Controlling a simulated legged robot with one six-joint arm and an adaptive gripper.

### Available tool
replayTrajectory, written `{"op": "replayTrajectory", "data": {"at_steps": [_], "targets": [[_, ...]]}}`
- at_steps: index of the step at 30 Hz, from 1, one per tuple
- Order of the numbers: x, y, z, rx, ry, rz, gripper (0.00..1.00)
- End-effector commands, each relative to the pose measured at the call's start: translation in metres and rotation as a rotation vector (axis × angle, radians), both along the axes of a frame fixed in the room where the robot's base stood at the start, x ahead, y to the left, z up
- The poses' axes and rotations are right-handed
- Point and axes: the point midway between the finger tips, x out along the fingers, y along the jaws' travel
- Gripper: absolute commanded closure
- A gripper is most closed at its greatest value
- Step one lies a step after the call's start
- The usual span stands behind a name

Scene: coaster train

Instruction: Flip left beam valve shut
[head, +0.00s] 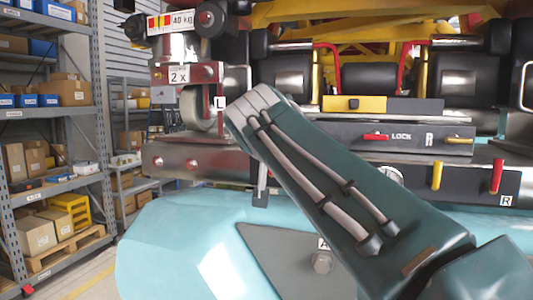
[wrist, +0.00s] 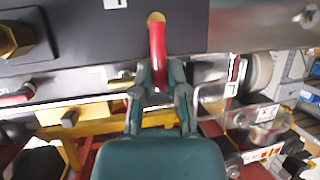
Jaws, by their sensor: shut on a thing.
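In the wrist view, a red lever handle (wrist: 157,45) with a brass-coloured pivot end (wrist: 155,17) stands on a dark beam panel (wrist: 185,25). My gripper (wrist: 158,82) comes from the bottom of that view, its two green fingers closed around the lever's free end. The lever lies almost in line with the gripper, pointing from the panel back toward my palm. In the head view, my arm covers this lever and the gripper's fingers. At the right of the head view, a similar red lever (head: 497,176) hangs from the beam near an R label (head: 506,201).
A LOCK panel (head: 350,136) with a small red handle (head: 376,136) and a yellow-and-black block (head: 368,104) sit above the beam. A yellow lever (head: 436,175) hangs beside the right red one. Storage shelves (head: 50,112) stand at left, with floor between.

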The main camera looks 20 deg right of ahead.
Motion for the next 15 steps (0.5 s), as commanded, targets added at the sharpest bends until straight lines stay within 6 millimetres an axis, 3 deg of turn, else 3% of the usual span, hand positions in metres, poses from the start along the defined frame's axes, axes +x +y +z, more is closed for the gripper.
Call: {"op": "replayTrajectory", "data": {"at_steps": [8,9,11,15], "targets": [[0.0011,0.0002,-0.0051,0.003,0.013,-0.002,1.00],[0.0011,0.0002,-0.0051,0.003,0.013,-0.002,0.73],[0.0012,0.0003,-0.0050,0.003,0.013,-0.002,0.47],[0.0007,0.0002,-0.0030,0.001,0.008,-0.001,0.47]]}}
